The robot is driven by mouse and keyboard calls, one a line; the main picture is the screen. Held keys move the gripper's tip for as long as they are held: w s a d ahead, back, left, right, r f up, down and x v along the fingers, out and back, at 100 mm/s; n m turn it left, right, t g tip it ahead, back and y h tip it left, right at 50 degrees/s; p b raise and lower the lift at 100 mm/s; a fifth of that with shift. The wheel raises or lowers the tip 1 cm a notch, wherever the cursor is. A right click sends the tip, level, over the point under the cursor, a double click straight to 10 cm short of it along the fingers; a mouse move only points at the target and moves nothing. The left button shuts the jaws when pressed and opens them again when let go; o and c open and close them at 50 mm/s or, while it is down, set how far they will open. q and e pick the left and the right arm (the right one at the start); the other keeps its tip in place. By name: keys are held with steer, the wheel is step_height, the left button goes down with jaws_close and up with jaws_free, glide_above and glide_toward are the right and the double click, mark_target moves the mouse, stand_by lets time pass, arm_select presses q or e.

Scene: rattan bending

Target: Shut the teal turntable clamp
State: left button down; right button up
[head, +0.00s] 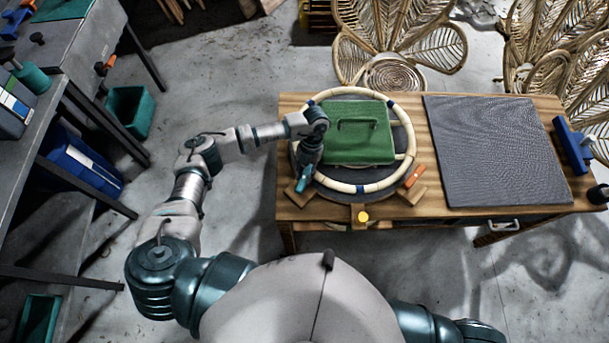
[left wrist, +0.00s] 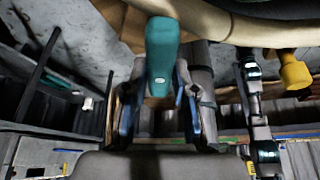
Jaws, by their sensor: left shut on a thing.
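The teal turntable clamp (head: 301,186) is at the front left of the round turntable, on a small wooden block. Its teal handle (left wrist: 162,55) fills the upper middle of the left wrist view. My left gripper (head: 306,172) reaches down over this clamp from the left, at the rim of the rattan ring (head: 357,187). In the left wrist view the fingers (left wrist: 160,108) stand on either side of the handle's lower end, shut on it. The gripper hides part of the clamp in the head view. My right gripper is out of view.
A green box with a handle (head: 358,140) sits inside the ring. An orange clamp (head: 414,176) and a yellow clamp (head: 362,216) stand along the turntable's front. A dark mat (head: 488,150) covers the table's right. A workbench (head: 60,75) stands at left.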

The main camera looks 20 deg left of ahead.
arm_select(q)
steer(key=shift+d+m+t+y+b, duration=0.15)
steer(key=shift+m+y+b, duration=0.25)
steer(key=shift+m+b, duration=0.5)
steer(key=shift+a+m+t+y+b, duration=0.1)
steer(key=shift+m+t+y+b, duration=0.25)
steer(key=shift+m, duration=0.95)
steer(key=c, duration=0.9)
jaws_free()
steer(key=v, duration=1.2)
steer(key=shift+w+d+f, duration=0.1)
steer(key=shift+w, duration=0.1)
